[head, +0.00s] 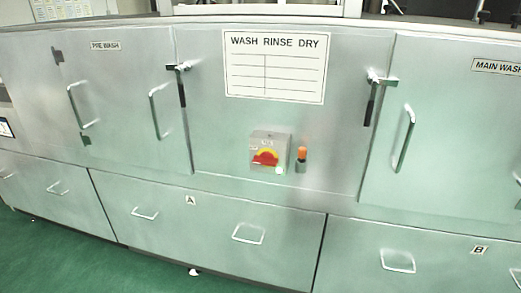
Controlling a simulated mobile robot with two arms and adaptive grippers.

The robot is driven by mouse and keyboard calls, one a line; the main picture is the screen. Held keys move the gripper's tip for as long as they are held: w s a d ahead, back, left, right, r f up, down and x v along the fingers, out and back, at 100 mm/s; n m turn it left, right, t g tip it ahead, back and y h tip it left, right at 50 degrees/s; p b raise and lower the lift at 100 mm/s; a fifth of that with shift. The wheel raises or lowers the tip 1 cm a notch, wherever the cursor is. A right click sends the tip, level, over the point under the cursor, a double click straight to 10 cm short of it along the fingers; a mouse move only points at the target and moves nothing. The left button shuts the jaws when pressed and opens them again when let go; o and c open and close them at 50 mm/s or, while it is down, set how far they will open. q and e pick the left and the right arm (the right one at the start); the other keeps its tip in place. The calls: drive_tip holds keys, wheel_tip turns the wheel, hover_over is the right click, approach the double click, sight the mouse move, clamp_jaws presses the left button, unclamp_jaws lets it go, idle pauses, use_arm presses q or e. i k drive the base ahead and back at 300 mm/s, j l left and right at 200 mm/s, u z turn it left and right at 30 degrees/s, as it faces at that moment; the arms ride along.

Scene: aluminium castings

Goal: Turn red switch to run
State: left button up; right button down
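Neither of my grippers shows in the head view.
An orange-topped indicator (301,154) is right of the switch box. The white sign (276,66) is above. Door latches (181,84) and (373,95) flank the middle panel. Drawer handles (248,234) stick out below. Green floor (110,265) is clear at lower left.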

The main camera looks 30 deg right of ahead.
sight(266, 158)
drive_tip(key=z, duration=1.05)
